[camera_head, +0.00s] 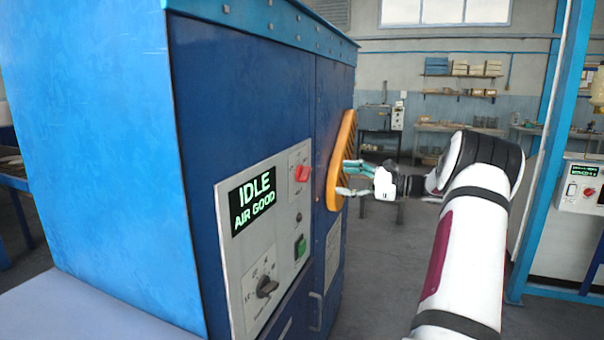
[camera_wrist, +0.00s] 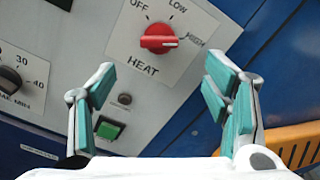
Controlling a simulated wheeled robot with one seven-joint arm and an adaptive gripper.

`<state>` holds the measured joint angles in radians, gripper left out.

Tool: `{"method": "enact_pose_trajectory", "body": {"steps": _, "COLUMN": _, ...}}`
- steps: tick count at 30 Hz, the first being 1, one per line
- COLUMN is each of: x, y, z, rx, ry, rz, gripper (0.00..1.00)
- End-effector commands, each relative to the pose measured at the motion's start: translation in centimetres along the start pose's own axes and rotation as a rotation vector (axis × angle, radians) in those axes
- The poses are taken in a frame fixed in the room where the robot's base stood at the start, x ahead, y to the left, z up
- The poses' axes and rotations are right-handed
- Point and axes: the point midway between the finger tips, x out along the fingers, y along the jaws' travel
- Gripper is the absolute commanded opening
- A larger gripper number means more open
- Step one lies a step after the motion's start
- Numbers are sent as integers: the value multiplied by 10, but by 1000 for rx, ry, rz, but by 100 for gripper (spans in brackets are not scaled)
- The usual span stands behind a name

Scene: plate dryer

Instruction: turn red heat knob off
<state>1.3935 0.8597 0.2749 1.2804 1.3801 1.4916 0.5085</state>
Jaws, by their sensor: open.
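The red heat knob (camera_head: 302,173) is on the grey control panel of the blue dryer. In the wrist view the knob (camera_wrist: 158,40) sits above the word HEAT, with OFF at its upper left and LOW at its upper right. My gripper (camera_head: 345,180) is open and empty, to the right of the panel in the head view. In the wrist view its teal-padded fingers (camera_wrist: 160,75) are spread left and right below the knob, apart from it.
The panel has a display (camera_head: 253,202) reading IDLE AIR GOOD, a green button (camera_head: 300,247) and a dark timer knob (camera_head: 266,288). An orange slatted part (camera_head: 341,160) stands out from the dryer beside my gripper. Open floor lies behind the arm.

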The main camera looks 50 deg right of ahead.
Motion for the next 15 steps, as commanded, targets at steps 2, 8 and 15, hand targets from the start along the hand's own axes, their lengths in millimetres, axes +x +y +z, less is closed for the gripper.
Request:
{"method": "enact_pose_trajectory", "body": {"steps": 2, "x": 13, "y": 1, "z": 1, "rx": 0, "ry": -2, "rz": 4, "gripper": 70}}
{"method": "enact_pose_trajectory", "body": {"steps": 8, "x": 52, "y": 2, "z": 1, "rx": 0, "ry": -1, "rz": 5, "gripper": 70}}
{"method": "enact_pose_trajectory", "body": {"steps": 15, "x": 97, "y": 2, "z": 1, "rx": -1, "ry": 0, "rz": 5, "gripper": 70}}
